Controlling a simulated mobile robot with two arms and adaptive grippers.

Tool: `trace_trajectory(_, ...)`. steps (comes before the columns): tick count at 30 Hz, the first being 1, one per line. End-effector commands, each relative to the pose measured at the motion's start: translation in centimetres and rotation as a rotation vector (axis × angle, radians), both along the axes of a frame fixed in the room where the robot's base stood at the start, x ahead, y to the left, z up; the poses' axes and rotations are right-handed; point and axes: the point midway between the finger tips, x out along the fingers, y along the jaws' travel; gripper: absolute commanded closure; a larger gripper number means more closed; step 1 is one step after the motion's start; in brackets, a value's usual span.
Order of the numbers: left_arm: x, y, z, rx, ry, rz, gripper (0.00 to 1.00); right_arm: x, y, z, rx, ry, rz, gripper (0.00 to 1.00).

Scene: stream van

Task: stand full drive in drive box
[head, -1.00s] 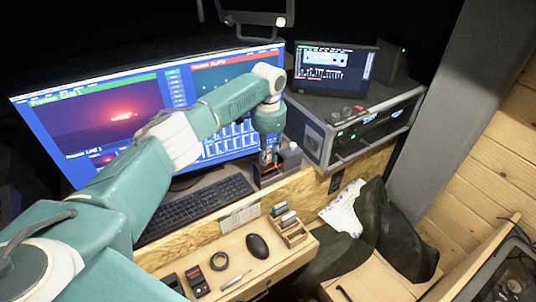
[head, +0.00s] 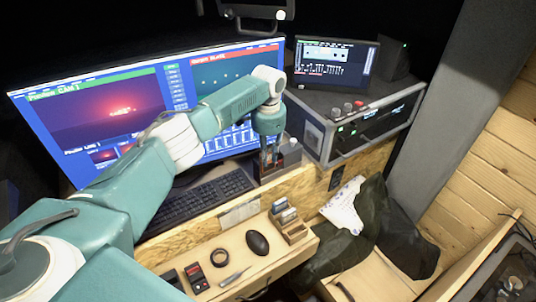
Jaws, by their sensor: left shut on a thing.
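My left gripper (head: 269,158) points down at the back of the desk, in front of the large monitor. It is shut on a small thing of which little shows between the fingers. The fingertips are at a dark open-topped box (head: 263,178); I cannot tell whether the held thing touches its floor. A grey block (head: 290,152) stands in this box, right of the fingers. A light wooden holder (head: 294,236) with several small drive-like pieces (head: 287,215) stands nearer on the desk. Which container is the drive box is not clear. My right gripper is not in view.
The keyboard (head: 200,203) lies left of the dark box. A mouse (head: 258,244), a tape ring (head: 219,258), a pen and small devices lie on the front shelf. The large monitor (head: 110,115) stands close behind my arm. A rack unit (head: 340,137) stands to the right.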

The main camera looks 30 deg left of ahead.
Motion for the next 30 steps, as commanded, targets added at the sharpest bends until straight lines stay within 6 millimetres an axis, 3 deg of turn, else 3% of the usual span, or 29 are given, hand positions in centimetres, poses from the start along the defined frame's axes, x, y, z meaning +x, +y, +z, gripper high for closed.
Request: trace_trajectory(30,0.0,0.0,-2.3,0.000,0.000,0.001,1.00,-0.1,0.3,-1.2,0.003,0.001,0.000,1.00)
